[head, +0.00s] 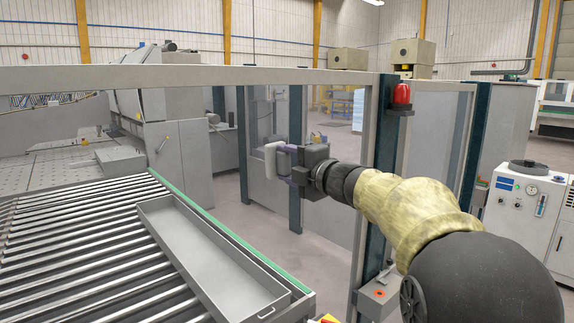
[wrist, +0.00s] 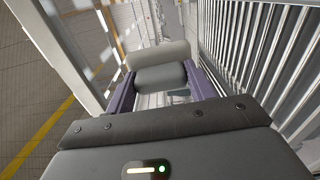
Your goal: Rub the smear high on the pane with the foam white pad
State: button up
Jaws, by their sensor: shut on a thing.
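My gripper (head: 281,163) is near the middle of the head view, reaching leftward from the right. Its two purple fingers are shut on the foam white pad (head: 271,160). In the wrist view the pad (wrist: 158,66) sits between the purple fingers, with a pale upper part and a greyer lower part. Framed clear panes stand around the gripper; one pane (head: 265,120) shows behind it between dark posts. I cannot pick out the smear in either view. I cannot tell whether the pad touches any pane; no contact is visible.
A roller conveyor (head: 80,245) with a green edge fills the lower left and carries a shallow metal tray (head: 205,250). A pale horizontal beam (head: 190,77) crosses above. A post (head: 387,130) with a red beacon (head: 401,94) stands close behind my arm. A white cabinet (head: 520,215) stands right.

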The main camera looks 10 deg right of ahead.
jog(key=shift+b+v, duration=0.3)
jog(key=shift+v, duration=1.3)
jog(key=shift+w, duration=0.1)
